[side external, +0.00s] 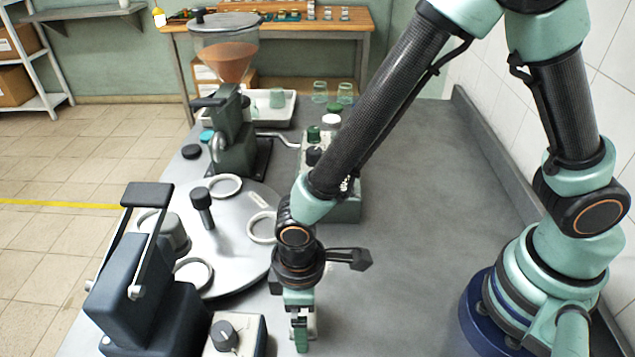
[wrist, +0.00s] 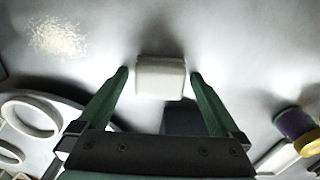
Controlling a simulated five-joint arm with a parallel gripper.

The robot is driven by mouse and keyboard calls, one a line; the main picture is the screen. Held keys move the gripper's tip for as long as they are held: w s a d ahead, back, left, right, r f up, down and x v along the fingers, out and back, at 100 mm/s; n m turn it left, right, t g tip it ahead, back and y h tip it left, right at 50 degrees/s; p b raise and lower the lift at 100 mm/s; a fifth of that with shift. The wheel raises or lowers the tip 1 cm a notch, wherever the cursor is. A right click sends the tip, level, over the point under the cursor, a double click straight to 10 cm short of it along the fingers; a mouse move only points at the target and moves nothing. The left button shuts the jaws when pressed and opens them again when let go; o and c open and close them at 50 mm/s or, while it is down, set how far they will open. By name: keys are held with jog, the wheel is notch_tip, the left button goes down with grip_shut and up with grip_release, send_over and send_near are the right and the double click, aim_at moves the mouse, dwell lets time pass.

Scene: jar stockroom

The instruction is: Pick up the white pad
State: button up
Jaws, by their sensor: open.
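The white pad (wrist: 161,80) is a small pale block with rounded edges on the grey surface in the wrist view. It lies between the tips of my gripper (wrist: 159,73), with one green finger on its left and one on its right. A narrow gap shows on each side, so the fingers look apart from it. My gripper is open and empty. In the side external view my gripper (side external: 301,335) points down over the front of the bench; I cannot make out the pad there.
A round turntable (side external: 235,270) with white rings stands left of my gripper, beside a dark lever press (side external: 140,290). The wrist view shows spilled pale grains (wrist: 57,38) and a purple and yellow object (wrist: 296,128). The grey bench (side external: 410,200) is clear to the right.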

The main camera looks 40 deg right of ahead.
jog(key=c, duration=1.2)
jog(key=shift+r, duration=0.15)
jog(key=shift+c, duration=0.2)
notch_tip(320, 180, up, 20)
